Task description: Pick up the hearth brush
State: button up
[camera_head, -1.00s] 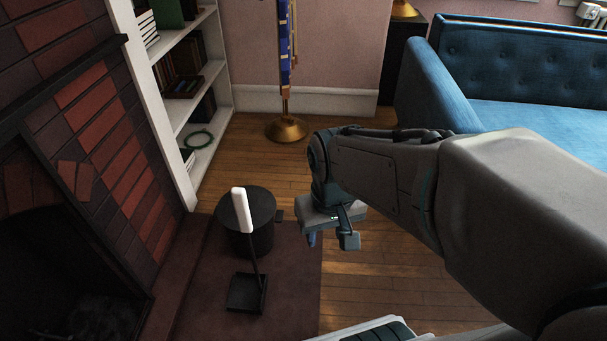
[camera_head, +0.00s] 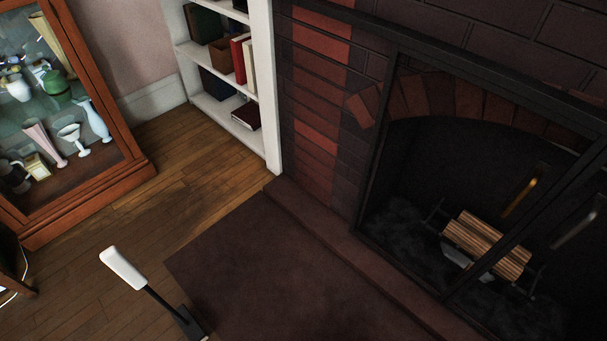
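A tool with a white handle (camera_head: 122,268) and a thin black shaft shows at the bottom left, by the near left edge of the hearth slab. No other brush shows. My gripper and arm are not in view.
A fireplace with logs (camera_head: 487,245) and a dark door frame stands at the right. The brown hearth slab (camera_head: 270,265) lies before it. A white bookcase (camera_head: 264,80) and a glass-fronted cabinet (camera_head: 125,110) stand behind. Wooden floor (camera_head: 185,165) between them is clear.

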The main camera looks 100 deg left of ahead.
aim_at(112, 257)
jog(key=u, duration=4.8)
jog(key=k, duration=1.3)
jog(key=u, duration=0.7)
jog(key=i, duration=1.2)
jog(key=z, duration=0.05)
